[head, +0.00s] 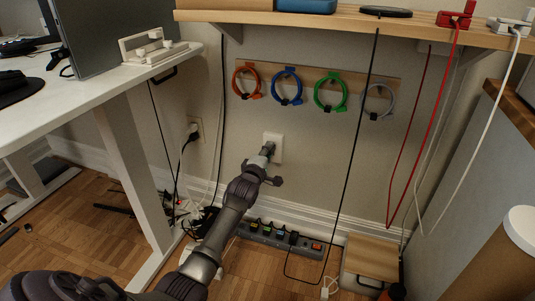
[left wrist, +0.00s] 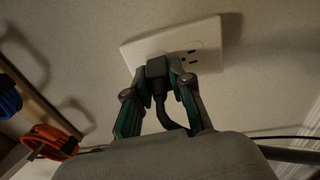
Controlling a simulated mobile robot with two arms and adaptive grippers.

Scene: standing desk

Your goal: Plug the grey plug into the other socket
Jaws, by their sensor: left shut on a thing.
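My left gripper (head: 266,151) reaches up to a white wall socket plate (head: 278,146). In the left wrist view its two fingers are shut on a dark grey plug (left wrist: 156,68), whose cord curves down between them. The plug is up against the plate (left wrist: 210,33) or just in front of it; whether its prongs are inserted is hidden. One outlet (left wrist: 190,57) of the plate shows bare, to the right of the plug. The other outlet place is hidden behind the plug and fingers. My right gripper is not in view.
Coiled cables (head: 287,87) hang on a wooden rail above. A second wall socket (head: 195,129) holds a black plug. A power strip (head: 277,236) lies on the floor below. A black cable (head: 356,140) hangs right of my arm. A white desk (head: 90,105) stands left.

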